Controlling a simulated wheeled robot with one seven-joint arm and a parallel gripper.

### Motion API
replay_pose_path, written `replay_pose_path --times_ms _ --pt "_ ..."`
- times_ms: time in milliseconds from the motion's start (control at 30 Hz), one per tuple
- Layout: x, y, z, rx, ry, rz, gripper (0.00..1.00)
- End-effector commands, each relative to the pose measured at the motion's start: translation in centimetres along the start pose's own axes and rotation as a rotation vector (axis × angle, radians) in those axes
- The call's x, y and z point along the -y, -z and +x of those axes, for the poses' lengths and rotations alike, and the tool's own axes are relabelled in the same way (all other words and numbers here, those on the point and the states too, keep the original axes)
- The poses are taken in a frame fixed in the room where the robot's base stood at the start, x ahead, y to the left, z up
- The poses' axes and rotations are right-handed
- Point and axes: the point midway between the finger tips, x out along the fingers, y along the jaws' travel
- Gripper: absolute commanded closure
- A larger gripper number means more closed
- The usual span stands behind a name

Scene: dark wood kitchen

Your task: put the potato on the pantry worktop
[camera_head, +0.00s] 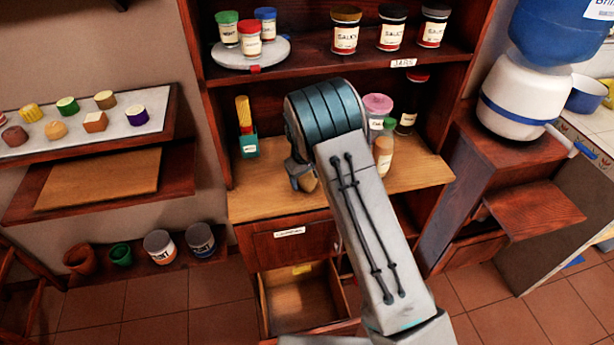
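The pantry worktop (262,203) is a light wood surface inside the dark wood pantry. My arm reaches over it from the front and hides its middle. My gripper (303,178) is low over the worktop, left of the arm's blue-grey joint, and mostly hidden by it. A small tan-brown lump (308,183), possibly the potato, shows at the fingers. I cannot tell whether it is gripped or rests on the worktop, nor whether the fingers are open or shut.
A green box with yellow sticks (246,128) stands at the worktop's back left, and jars (383,150) stand at its right. A drawer (303,299) below is open. Several food pieces lie on a white-topped shelf (82,120) at left. The worktop's front left is clear.

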Motion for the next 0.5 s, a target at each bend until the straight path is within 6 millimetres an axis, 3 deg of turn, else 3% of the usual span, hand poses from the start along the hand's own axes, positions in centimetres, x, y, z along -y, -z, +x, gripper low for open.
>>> replay_pose_path --times_ms 333,500 --pt "-0.1 0.0 -0.3 0.000 0.000 0.000 0.26" --pt "0.0 0.1 -2.1 -0.003 0.000 0.000 0.26"
